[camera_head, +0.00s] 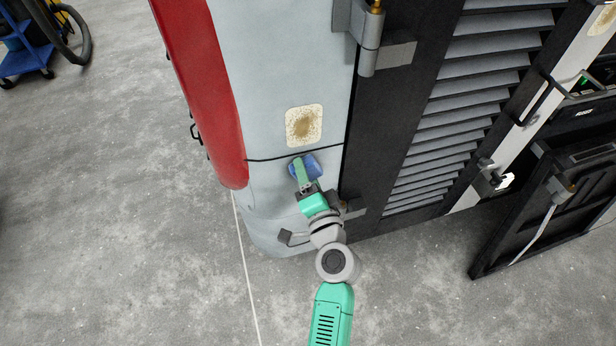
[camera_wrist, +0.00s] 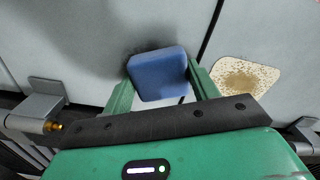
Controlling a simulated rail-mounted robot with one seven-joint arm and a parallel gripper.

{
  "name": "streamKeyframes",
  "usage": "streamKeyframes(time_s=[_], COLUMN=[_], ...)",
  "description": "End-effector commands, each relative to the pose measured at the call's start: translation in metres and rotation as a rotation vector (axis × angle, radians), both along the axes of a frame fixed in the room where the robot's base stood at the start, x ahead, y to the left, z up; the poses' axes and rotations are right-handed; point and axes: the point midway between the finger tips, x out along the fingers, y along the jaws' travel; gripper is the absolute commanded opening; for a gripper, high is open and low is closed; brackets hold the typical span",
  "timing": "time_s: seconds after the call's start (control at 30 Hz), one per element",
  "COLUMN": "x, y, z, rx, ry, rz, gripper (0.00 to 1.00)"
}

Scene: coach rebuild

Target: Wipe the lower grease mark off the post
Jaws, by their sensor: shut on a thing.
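My gripper (camera_head: 305,172) is shut on a blue sponge-like block (camera_wrist: 158,75), with a green finger on each side of it in the wrist view. The block (camera_head: 313,165) is at the lower part of the pale grey post (camera_head: 275,60), just below a dark seam. In the wrist view a dark smudge (camera_wrist: 142,56) shows on the post around the block's upper left edge; the block hides part of it. I cannot tell whether the block touches the surface. A beige patch with brown speckles (camera_head: 304,126) is on the post above the seam; it also shows in the wrist view (camera_wrist: 244,78).
A red panel (camera_head: 205,90) borders the post on the left. A black louvred panel (camera_head: 460,110) and a grey hinge (camera_head: 368,45) are on the right. A grey bracket (camera_wrist: 45,105) juts out near my gripper.

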Motion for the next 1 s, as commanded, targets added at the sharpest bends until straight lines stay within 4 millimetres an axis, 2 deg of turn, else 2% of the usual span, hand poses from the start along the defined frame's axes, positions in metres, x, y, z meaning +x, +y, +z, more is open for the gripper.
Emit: streamKeyframes(time_s=[0.03,0.13,0.47,0.83,1.0], x=[0.001,0.001,0.003,0.001,0.000], y=[0.000,0.000,0.001,0.001,0.001], z=[0.011,0.021,0.020,-0.015,-0.016], rx=[-0.002,-0.001,-0.002,0.000,0.000], ry=[-0.001,-0.001,-0.001,0.000,0.000], rz=[0.000,0.000,0.000,0.001,0.001], gripper=[0.41,0.41,0.41,0.41,0.41])
